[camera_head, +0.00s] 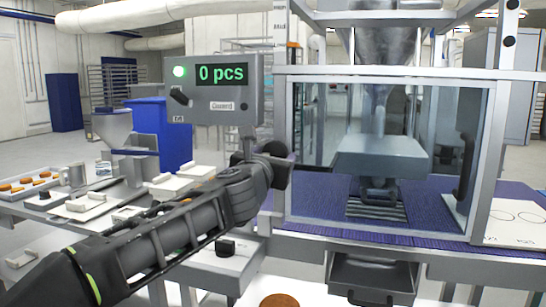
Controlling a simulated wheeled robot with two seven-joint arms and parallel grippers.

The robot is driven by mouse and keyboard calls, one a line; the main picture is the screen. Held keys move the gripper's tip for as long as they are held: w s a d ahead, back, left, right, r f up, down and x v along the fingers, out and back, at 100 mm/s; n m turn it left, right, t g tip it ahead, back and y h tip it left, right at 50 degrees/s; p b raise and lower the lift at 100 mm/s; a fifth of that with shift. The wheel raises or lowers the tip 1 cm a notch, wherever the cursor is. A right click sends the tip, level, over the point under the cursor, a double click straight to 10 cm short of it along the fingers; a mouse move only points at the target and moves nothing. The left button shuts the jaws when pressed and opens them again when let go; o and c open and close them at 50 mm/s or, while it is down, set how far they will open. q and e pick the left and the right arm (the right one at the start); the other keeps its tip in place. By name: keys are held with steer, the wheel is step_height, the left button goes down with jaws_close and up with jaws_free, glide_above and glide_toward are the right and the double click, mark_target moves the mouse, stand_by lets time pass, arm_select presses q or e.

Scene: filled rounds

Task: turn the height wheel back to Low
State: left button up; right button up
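The machine (483,150) is a metal frame with clear panels. No height wheel or Low mark can be made out clearly; the wheel may be hidden behind my gripper. My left arm comes in from the lower left, and my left gripper (279,164) is at the machine's left front post, below the control box. Dark parts there overlap, so I cannot tell whether the fingers are open or shut, or touching anything. My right gripper is out of view.
Inside the clear panels a grey block (381,157) hangs above a striped plate (377,208) on a blue belt (325,190). An open drawer (372,279) is below. A side table at left holds a tray (38,184) of rounds and a metal cup (76,174). A black knob (226,247) is below my arm.

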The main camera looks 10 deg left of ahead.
arm_select(q)
steer(key=shift+o, duration=0.9)
steer(key=shift+r, duration=0.1)
steer(key=shift+s, duration=0.15)
steer(key=s, duration=0.7)
steer(key=shift+s, duration=0.3)
